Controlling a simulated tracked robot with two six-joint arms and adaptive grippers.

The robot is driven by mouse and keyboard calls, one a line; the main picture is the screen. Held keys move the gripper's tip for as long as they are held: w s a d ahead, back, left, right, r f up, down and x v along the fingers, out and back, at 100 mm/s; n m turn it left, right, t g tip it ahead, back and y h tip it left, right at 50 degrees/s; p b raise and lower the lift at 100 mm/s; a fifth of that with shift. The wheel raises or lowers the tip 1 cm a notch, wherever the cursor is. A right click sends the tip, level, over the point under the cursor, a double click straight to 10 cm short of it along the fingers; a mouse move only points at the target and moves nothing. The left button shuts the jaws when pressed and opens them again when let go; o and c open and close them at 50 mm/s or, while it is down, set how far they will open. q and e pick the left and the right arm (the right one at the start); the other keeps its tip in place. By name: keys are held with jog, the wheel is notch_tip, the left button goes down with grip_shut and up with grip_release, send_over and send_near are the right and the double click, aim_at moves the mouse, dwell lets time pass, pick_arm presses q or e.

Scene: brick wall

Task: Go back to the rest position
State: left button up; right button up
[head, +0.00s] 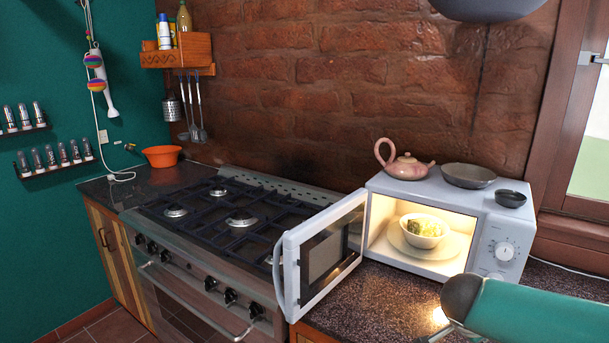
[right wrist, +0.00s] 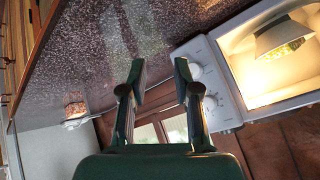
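My right arm comes in at the lower right of the head view, in front of the microwave (head: 515,235). In the right wrist view my right gripper (right wrist: 160,70) has its two fingers apart with nothing between them. The microwave also shows there (right wrist: 238,85), upside down and to the right of the fingers. Its door (head: 325,255) stands wide open and its inside is lit. A white bowl (head: 424,240) with yellow-green food sits inside on the plate (head: 400,243). My left gripper is not in view.
The stove (head: 205,265) is left of the open door, which juts out over the counter (head: 385,300). A pink teapot (head: 406,168), a dark pan (head: 467,176) and a small dark bowl (head: 510,198) stand on the microwave. An orange bowl (head: 162,156) is at the back left.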

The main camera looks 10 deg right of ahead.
jog(key=s+a+f+n+g+y, duration=0.1)
jog(key=a+f+n+y, duration=0.15)
jog(key=a+f, duration=0.35)
jog(key=s+a+f+n+g+y, duration=0.1)
jog(key=a+f+n+y, duration=0.15)
jog(key=f, duration=0.65)
jog(key=s+a+f+n+g+y, duration=0.1)
jog(key=s+a+f+n, duration=0.3)
jog(key=s+a+f, duration=0.4)
jog(key=s+a+f+n+g+y, duration=0.1)
jog(key=s+a+f+n+y, duration=0.3)
jog(key=s+a+f, duration=0.4)
notch_tip(320, 180, down, 6)
jog(key=s+n, duration=0.1)
jog(key=s, duration=0.1)
jog(key=shift+s+a, duration=0.2)
jog(key=shift+s, duration=0.15)
jog(key=shift+d+f, duration=0.1)
